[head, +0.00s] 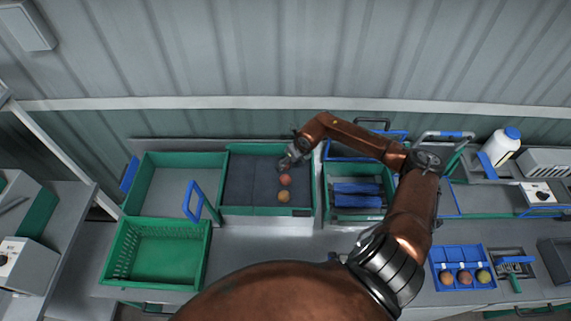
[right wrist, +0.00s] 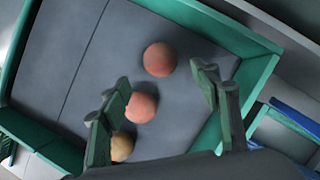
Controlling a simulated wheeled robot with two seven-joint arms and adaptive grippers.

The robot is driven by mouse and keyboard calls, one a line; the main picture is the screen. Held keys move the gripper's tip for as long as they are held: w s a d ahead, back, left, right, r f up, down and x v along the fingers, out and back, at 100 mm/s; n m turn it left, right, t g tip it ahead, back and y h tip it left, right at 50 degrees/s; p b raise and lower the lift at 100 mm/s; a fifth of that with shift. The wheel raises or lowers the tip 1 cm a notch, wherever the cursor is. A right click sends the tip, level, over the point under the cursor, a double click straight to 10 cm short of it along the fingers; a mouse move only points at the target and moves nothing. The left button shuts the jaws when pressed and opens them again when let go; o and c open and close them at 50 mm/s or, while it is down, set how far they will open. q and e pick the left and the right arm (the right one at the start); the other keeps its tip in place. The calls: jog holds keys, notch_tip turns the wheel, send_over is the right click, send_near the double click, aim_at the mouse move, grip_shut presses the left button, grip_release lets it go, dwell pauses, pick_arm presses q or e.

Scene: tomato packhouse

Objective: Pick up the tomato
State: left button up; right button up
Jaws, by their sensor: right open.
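My right gripper (head: 287,163) is over the dark-lined green tray (head: 222,210), its fingers pointing down. In the right wrist view its two fingers (right wrist: 165,80) are apart with nothing held. A reddish tomato (right wrist: 160,59) lies on the tray floor just beyond the gap between the fingertips. A second reddish tomato (right wrist: 141,107) lies beside the left finger, which partly covers it. A paler orange tomato (right wrist: 122,147) is partly hidden behind that finger. The head view shows only a reddish tomato (head: 285,180) and an orange one (head: 284,196). My left gripper is out of view.
An empty green crate (head: 155,285) and a green-rimmed bin (head: 140,172) stand left of the tray. A green crate with blue items (head: 357,195) stands to its right. A blue tray (head: 440,283) holds several fruits at the lower right. The corrugated wall is behind.

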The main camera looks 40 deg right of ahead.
jog(key=p+x, duration=0.1)
jog(key=x, duration=0.3)
jog(key=shift+w+d+p, duration=0.1)
jog(key=shift+w+p, duration=0.3)
jog(key=shift+f, duration=0.35)
jog(key=shift+d, duration=0.1)
jog(key=shift+c, duration=0.2)
jog(key=c, duration=0.9)
jog(key=shift+r, duration=0.1)
